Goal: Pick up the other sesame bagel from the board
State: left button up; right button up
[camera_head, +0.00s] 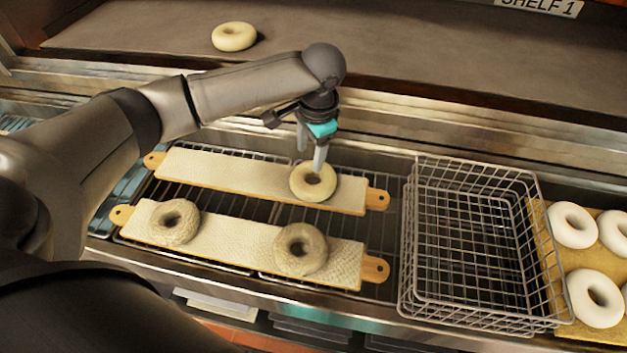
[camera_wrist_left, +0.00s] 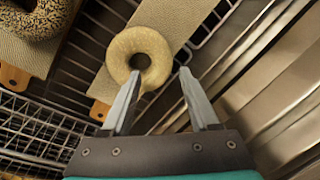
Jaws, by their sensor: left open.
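A pale bagel (camera_head: 314,194) lies near the right end of the far board (camera_head: 220,175). It also shows in the left wrist view (camera_wrist_left: 119,47). My left gripper (camera_head: 310,156) is open over this bagel. In the left wrist view the gripper (camera_wrist_left: 160,74) has one finger overlapping the bagel near its hole and the other just outside its rim; contact cannot be told. Two darker, seeded bagels lie on the near board: one at left (camera_head: 160,222) and one at right (camera_head: 302,265), the latter partly in the wrist view (camera_wrist_left: 45,22). My right gripper is not in view.
An empty-looking wire basket (camera_head: 470,245) stands right of the boards. Beyond it, several white bagels lie on a yellowish board (camera_head: 590,262). One bagel (camera_head: 233,44) sits on the shelf (camera_head: 380,45) behind. The boards rest on a wire rack (camera_head: 245,207).

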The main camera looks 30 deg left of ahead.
aim_at(306, 166)
pick_arm(q)
jog(key=f, duration=0.2)
jog(key=a+f, duration=0.1)
jog(key=f, duration=0.2)
jog(key=shift+w+a+f+b, duration=0.1)
jog(key=shift+w+f+b, duration=0.15)
jog(key=shift+b, duration=0.15)
grip_shut()
